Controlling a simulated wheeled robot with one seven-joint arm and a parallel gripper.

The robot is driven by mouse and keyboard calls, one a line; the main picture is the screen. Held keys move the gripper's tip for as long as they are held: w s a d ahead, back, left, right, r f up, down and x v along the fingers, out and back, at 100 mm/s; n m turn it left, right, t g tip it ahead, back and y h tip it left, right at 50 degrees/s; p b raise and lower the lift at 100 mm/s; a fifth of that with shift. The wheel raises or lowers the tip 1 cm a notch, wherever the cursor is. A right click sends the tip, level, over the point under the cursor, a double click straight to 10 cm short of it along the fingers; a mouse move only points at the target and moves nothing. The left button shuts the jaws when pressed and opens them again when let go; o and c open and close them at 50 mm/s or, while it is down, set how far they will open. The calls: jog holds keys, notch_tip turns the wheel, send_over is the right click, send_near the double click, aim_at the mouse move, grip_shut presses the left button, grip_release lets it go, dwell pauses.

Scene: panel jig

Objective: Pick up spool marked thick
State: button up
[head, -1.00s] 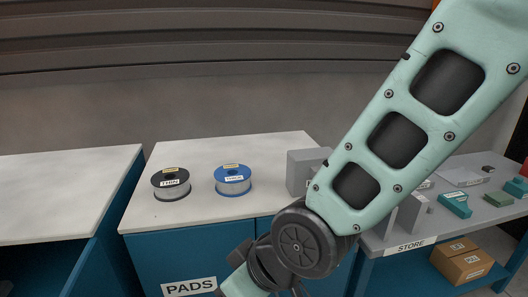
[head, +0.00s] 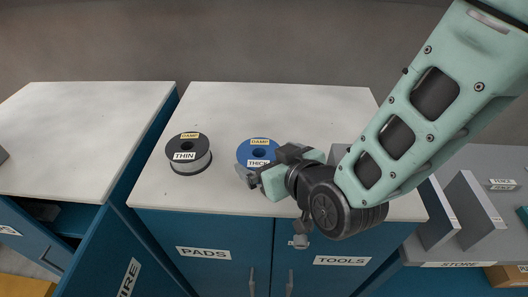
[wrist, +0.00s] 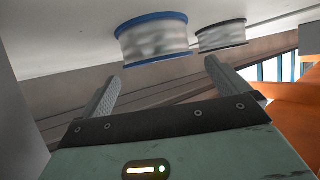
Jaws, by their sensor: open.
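The spool marked THICK (head: 256,150) has a blue rim and stands flat on the white worktop, a DAMP tag on its top. My gripper (head: 255,171) is in front of it and hides its lower right part in the head view. In the wrist view the blue-rimmed spool (wrist: 153,40) lies ahead of the fingertips, and my gripper (wrist: 160,75) is open with nothing between its fingers. The spool marked THIN (head: 188,155), with a black rim and a DAMP tag, stands to the left; it also shows in the wrist view (wrist: 222,38).
The white worktop (head: 280,105) is clear behind the spools. Its cabinet below has PADS (head: 204,253) and TOOLS (head: 342,260) doors. A grey block (head: 338,153) is partly hidden by my arm. A grey STORE bench (head: 490,165) stands right; another white worktop (head: 85,135) stands left.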

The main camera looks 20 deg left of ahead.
aim_at(255, 151)
jog(key=shift+f+p+x, duration=0.25)
jog(key=shift+p+x, duration=1.2)
jog(key=shift+x, duration=1.45)
jog(key=shift+d, duration=0.2)
jog(key=c, duration=1)
jog(key=shift+c, duration=0.2)
jog(key=shift+r, duration=0.15)
